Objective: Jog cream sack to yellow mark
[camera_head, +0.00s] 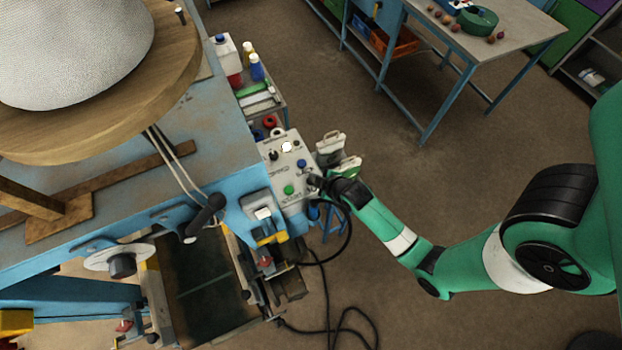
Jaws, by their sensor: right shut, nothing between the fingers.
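A large pale, fine-textured rounded form (70,50), likely the cream sack, sits on a round wooden board (150,115) at the upper left; the frame cuts it off. I cannot make out a yellow mark on the board. My right gripper (314,182) is shut and empty, at the right edge of a grey control panel (277,172). The panel carries a green button (289,189), a blue button (301,163), a pale lit button (286,147) and a black knob (273,155). The fingertips are close to the green and blue buttons; contact is unclear. My left gripper is out of view.
The blue machine table (215,130) fills the left, with a black-handled crank (205,215) near its edge. A shelf with bottles (256,68) stands behind the panel. Black cables (328,300) lie on the floor. A workbench (480,45) stands at the upper right; open floor lies between.

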